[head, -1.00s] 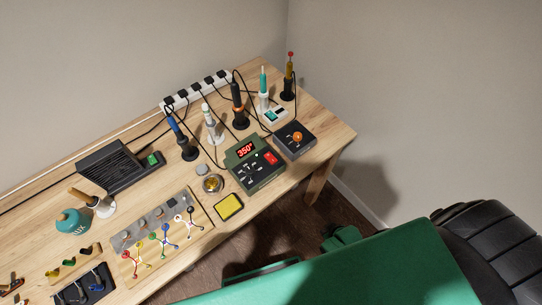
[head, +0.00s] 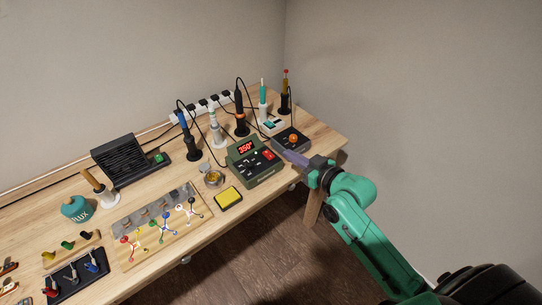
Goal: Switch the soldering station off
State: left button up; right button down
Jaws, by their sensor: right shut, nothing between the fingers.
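The soldering station (head: 258,177) is a dark green box on the bench near its front right. Its red display (head: 246,147) is lit and reads about 350°. A red rocker switch (head: 268,155) sits on the right of its sloped face. My right gripper (head: 288,156) is shut and empty. Its tips appear just right of the station, in front of the dark box with the orange knob; I cannot tell whether they touch anything. My left gripper is not in view.
A dark grey box with an orange knob (head: 293,139) stands right of the station. Irons in stands and a white power strip (head: 205,104) with cables are behind. A yellow sponge (head: 228,196) lies in front left. A black slatted unit (head: 120,157) stands further left.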

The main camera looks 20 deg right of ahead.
jog(key=p, duration=0.1)
send_over(271, 157)
notch_tip(271, 157, down, 2)
jog(key=shift+f, duration=0.1)
notch_tip(271, 157, down, 3)
jog(key=shift+w+f, duration=0.1)
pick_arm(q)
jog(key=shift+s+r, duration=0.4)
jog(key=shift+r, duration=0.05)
pick_arm(e)
jog(key=shift+f, duration=0.6)
